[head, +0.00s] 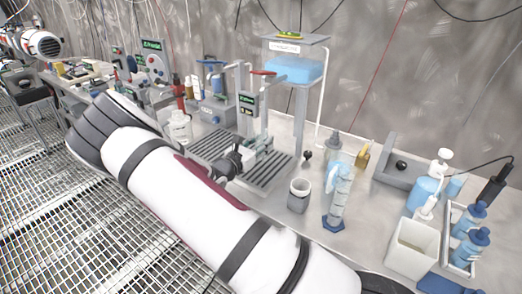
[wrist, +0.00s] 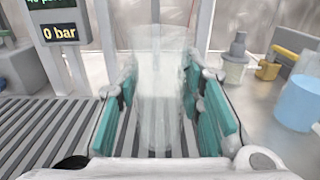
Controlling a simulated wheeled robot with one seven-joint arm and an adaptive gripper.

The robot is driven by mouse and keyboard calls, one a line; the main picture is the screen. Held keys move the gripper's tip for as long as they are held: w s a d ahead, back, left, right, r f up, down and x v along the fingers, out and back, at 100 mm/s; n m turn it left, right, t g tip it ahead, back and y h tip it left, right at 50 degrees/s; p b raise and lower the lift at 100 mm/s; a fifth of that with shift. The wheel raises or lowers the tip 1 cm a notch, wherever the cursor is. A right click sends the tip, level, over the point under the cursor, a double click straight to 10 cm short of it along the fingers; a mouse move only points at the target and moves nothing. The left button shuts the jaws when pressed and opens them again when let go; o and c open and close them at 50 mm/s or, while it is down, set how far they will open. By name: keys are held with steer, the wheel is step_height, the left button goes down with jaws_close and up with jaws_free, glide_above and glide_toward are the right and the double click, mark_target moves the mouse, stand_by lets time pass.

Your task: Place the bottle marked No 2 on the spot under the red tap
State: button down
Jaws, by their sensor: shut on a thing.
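My gripper (wrist: 162,95) has its teal fingers on both sides of a clear, cloudy bottle (wrist: 160,75) and is shut on it. The bottle looks upright; no No 2 marking can be read, and its base is hidden. In the head view my gripper (head: 258,150) is over the slatted drip tray (head: 270,178), below the red tap (head: 263,73). The bottle is hard to make out there. The slats (wrist: 45,130) also show left of the bottle in the wrist view. The spot itself cannot be told apart.
A white bottle (head: 180,127) stands left of the tray. A grey cup (head: 299,195) and a blue-white cylinder (head: 338,190) stand to the right. A display post (head: 247,103) reading "0 bar" rises behind the tray. Blue bottles fill a rack (head: 462,245) at right.

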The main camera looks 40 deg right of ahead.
steer(key=shift+f, duration=1.4)
steer(key=c, duration=1.1)
jaws_free()
steer(key=shift+f, duration=0.15)
